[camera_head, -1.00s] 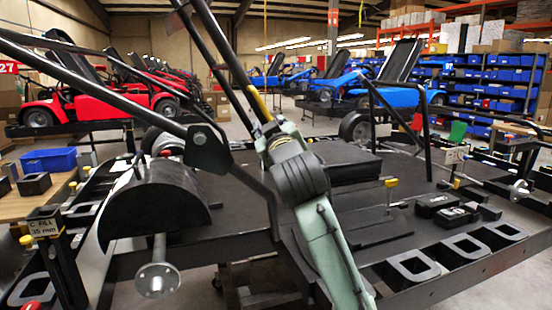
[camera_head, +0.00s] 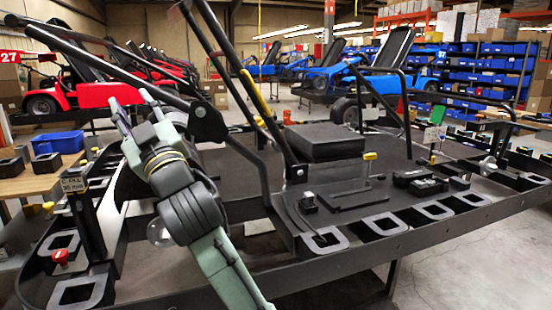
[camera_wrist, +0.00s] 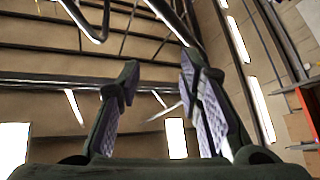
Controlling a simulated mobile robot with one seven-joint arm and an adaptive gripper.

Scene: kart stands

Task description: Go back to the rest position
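My gripper (camera_wrist: 158,84) is open in the wrist view, with its two padded fingers apart and nothing between them. It faces up toward the ceiling, with beams and bright lights behind it. In the head view my pale green and grey arm rises from the bottom middle toward the upper left, in front of the black kart stand.
The kart stand's black deck (camera_head: 350,205) carries a black block (camera_head: 325,141) and tall black tubes. A wooden table (camera_head: 38,180) with a blue bin (camera_head: 58,142) stands left. Red (camera_head: 95,92) and blue (camera_head: 365,80) karts stand behind. Clear floor shows at lower right.

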